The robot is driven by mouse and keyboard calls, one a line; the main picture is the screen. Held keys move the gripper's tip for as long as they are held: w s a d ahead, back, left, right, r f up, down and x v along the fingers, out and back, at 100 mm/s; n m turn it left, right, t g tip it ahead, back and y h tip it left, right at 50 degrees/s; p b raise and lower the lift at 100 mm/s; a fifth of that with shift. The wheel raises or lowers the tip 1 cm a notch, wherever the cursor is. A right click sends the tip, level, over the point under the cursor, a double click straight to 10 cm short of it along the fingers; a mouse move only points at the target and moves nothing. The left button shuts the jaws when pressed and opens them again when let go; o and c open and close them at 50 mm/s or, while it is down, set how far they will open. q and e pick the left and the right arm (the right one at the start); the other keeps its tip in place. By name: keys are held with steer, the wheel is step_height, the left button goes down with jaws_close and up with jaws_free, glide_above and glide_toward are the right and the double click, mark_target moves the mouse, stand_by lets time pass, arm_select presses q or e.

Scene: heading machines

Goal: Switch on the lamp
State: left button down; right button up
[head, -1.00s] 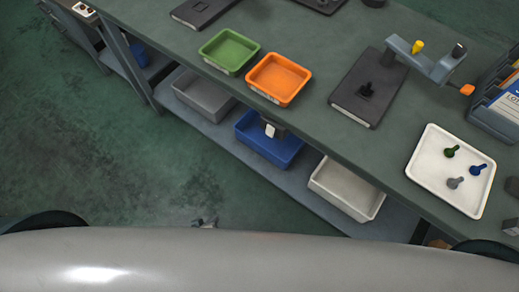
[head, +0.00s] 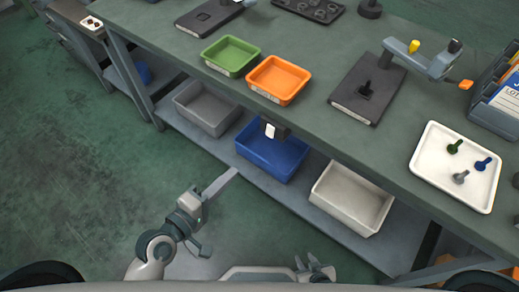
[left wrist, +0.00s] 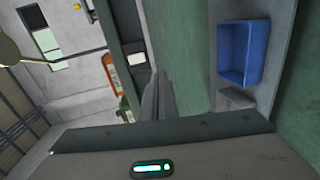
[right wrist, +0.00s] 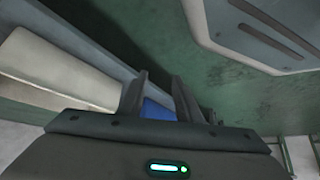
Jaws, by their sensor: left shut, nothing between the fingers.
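A dark switch box (head: 281,131) with a white rocker (head: 269,131) is fixed under the bench's front edge, above the blue bin. The white rocker also shows in the left wrist view (left wrist: 137,60), just beyond the fingertips. My left gripper (head: 235,173) is shut and empty, below and left of the switch in the head view, apart from it. Its closed fingers (left wrist: 158,82) show in the left wrist view. My right gripper (head: 317,268) is low at the bottom of the head view; its fingers (right wrist: 159,82) stand apart with nothing between them. I cannot clearly make out the lamp.
The bench top (head: 310,125) holds a green tray (head: 230,70), an orange tray (head: 276,98), and a white tray (head: 428,170). On the lower shelf are a grey bin (head: 207,125), a blue bin (head: 262,168) and a pale bin (head: 352,215). Floor on the left is clear.

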mark_target(269, 135)
arm_select(q)
steer(key=r, duration=0.1)
steer(key=s+r, duration=0.1)
steer(key=r, duration=0.1)
steer(key=shift+s+d+r+h, duration=0.15)
steer(key=shift+d+r+h, duration=0.1)
steer(key=shift+r+h, duration=0.1)
arm_select(e)
steer(key=shift+w+a+r, duration=0.2)
steer(key=shift+w+a, duration=0.05)
